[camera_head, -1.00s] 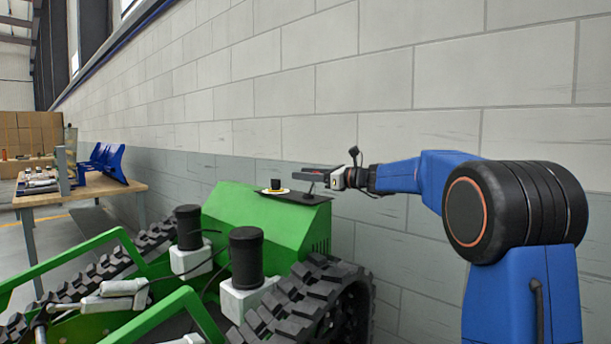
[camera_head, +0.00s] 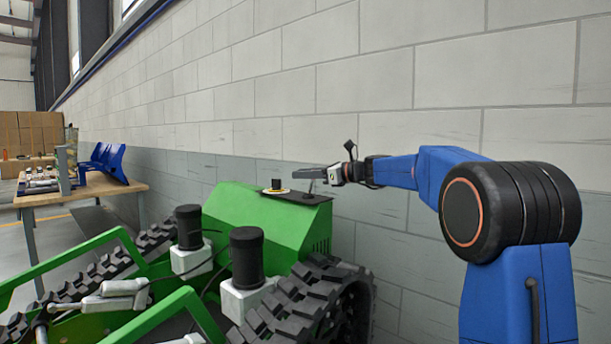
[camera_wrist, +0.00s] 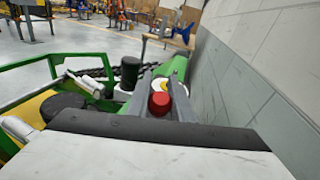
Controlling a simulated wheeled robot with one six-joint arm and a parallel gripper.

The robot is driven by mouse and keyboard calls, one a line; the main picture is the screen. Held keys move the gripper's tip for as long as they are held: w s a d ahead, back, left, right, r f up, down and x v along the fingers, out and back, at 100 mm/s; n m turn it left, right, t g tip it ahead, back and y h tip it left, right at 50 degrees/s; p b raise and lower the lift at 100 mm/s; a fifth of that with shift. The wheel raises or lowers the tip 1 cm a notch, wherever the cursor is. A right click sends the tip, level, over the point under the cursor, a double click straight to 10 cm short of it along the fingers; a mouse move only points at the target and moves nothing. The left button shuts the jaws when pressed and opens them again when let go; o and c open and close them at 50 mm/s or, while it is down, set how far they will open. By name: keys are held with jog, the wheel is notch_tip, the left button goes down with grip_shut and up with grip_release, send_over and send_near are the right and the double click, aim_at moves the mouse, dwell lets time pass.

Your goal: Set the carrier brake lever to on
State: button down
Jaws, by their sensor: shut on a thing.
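The carrier is a green tracked machine (camera_head: 285,222) beside the wall. On the black panel (camera_head: 318,199) on its top, a thin lever (camera_head: 311,187) stands nearly upright. My gripper (camera_head: 310,173) is shut on the lever near its top. In the wrist view, the lever's red knob (camera_wrist: 159,104) shows between the two grey fingers of my gripper (camera_wrist: 160,97). The lever's shaft is hidden there. A black rotary knob (camera_head: 275,184) with a yellow and white ring sits left of the lever. Any on or off marking is too small to read.
A pale block wall (camera_head: 400,90) runs close behind the carrier and my gripper. Two black cylinders (camera_head: 246,258) on white mounts stand in front. A black track (camera_head: 325,305) lies below the panel. A workbench (camera_head: 75,195) stands at the far left.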

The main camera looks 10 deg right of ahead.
jog(key=w+g+h, duration=0.1)
jog(key=w+a+g+h, duration=0.1)
jog(key=shift+w+a+f+m+h, duration=0.2)
jog(key=shift+a+f+m+h, duration=0.1)
jog(key=shift+m, duration=0.1)
jog(key=g+h, duration=0.1)
jog(key=w+a+f+g+h, duration=0.1)
jog(key=g, duration=0.1)
jog(key=shift+w+a+f+m, duration=0.1)
jog(key=shift+w+f+m, duration=0.2)
jog(key=shift+f, duration=0.15)
jog(key=shift+w+a+f, duration=0.15)
jog(key=shift+w+f, duration=0.1)
jog(key=shift+f, duration=0.15)
jog(key=c, duration=1.6)
grip_release()
jog(key=shift+f, duration=0.1)
jog(key=shift+o, duration=0.2)
jog(key=shift+r, duration=0.2)
jog(key=shift+s+d+r, duration=0.2)
jog(key=shift+d+r, duration=0.05)
jog(key=shift+r, duration=0.1)
jog(key=v, duration=1.6)
jog(key=shift+r, duration=0.3)
